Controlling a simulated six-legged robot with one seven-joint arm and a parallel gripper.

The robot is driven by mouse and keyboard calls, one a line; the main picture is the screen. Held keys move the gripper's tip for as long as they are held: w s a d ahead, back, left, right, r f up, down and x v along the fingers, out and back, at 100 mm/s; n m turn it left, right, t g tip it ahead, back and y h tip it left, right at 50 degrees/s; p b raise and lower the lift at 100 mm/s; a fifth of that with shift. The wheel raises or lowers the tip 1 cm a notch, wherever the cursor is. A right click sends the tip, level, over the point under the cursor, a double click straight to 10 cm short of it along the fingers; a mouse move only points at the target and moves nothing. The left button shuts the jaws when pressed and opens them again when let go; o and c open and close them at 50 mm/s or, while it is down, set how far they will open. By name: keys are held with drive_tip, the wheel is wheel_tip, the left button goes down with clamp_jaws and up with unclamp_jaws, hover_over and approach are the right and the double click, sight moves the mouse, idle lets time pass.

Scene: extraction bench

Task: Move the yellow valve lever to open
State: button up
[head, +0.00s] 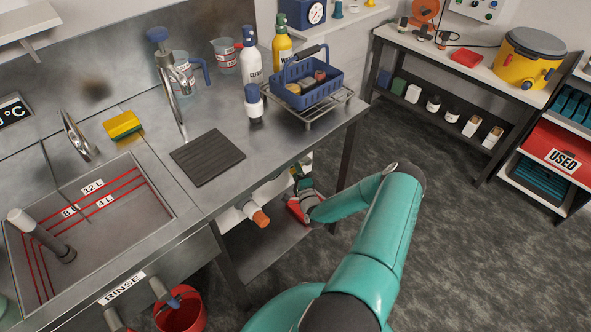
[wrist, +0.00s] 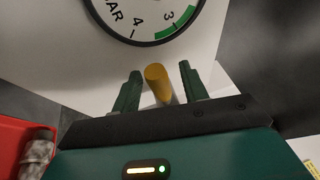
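The yellow valve lever (wrist: 156,78) shows in the wrist view as a short rounded bar. It stands between the two green fingers of my gripper (wrist: 160,83). The fingers are apart, with a narrow gap visible on each side of the lever, so they do not appear closed on it. In the head view my gripper (head: 303,184) is low at the bench's right front, beside a white panel. The lever cannot be made out there, hidden by the gripper and arm.
A round gauge (wrist: 152,8) with a green arc sits just beyond the lever. A red object (wrist: 22,145) lies at left in the wrist view. An orange-ended pipe (head: 260,217) sticks out left of my gripper. The bench top (head: 225,215) is above it. Open floor (head: 450,235) lies right.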

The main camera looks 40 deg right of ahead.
clamp_jaws()
